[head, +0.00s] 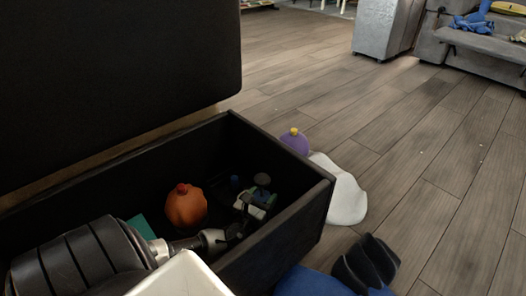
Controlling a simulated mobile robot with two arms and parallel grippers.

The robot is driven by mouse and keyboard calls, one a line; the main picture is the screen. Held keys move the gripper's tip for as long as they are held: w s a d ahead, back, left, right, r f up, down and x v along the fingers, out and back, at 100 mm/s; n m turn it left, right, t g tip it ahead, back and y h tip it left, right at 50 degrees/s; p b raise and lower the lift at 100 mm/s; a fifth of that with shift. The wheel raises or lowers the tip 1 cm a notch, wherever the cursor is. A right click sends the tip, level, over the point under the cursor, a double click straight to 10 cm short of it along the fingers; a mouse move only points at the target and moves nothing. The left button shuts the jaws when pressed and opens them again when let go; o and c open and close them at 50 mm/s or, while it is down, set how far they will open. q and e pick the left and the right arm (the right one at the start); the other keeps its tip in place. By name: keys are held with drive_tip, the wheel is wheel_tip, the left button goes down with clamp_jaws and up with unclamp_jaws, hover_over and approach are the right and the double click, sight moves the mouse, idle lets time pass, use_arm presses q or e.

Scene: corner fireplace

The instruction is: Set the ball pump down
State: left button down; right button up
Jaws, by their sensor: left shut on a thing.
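My left gripper (238,220) reaches from the lower left into a dark open box (310,200). It is shut on a small dark thing at its fingertips, which I take to be the ball pump (262,181); it has a dark rounded knob at the top. The held thing is partly lost in shadow and overlaps a small green and whitish object, so its full outline is unclear. It is inside the box's outline, at the right end; I cannot tell whether it touches the bottom.
In the box, an orange container with a red cap (186,207) stands left of the gripper. Beyond the box lie a purple object with a yellow top (295,141) and a white piece (343,195). Wooden floor (440,190) is clear.

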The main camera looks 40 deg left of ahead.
use_arm(q)
drive_tip(key=shift+w+a+f+b, duration=0.1)
drive_tip(key=shift+w+f+b, duration=0.05)
drive_tip(key=shift+f+b, duration=1)
drive_tip(key=shift+f, duration=0.2)
drive_tip(key=c, duration=0.7)
unclamp_jaws()
drive_tip(key=shift+f, duration=0.3)
drive_tip(key=o, duration=0.3)
drive_tip(key=shift+r, duration=0.15)
